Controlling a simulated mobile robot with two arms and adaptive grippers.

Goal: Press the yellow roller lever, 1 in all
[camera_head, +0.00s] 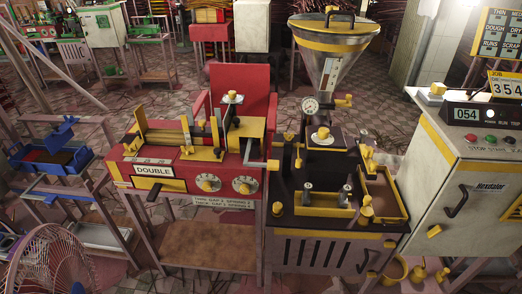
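Several small yellow parts are in the head view, and I cannot tell for sure which one is the roller lever. A yellow block (273,165) sits at the end of a grey bar between the red machine and the black machine. Yellow parts (367,158) also stand on the right side of the black machine. Neither of my grippers is in view, and nothing is seen touching these parts.
The red machine (152,184) marked DOUBLE stands left of the black machine (320,170) with its metal hopper (334,70). A white control cabinet (432,170) stands at right. A fan (45,265) and a blue-tray rack (60,165) are at left. Tiled floor shows behind.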

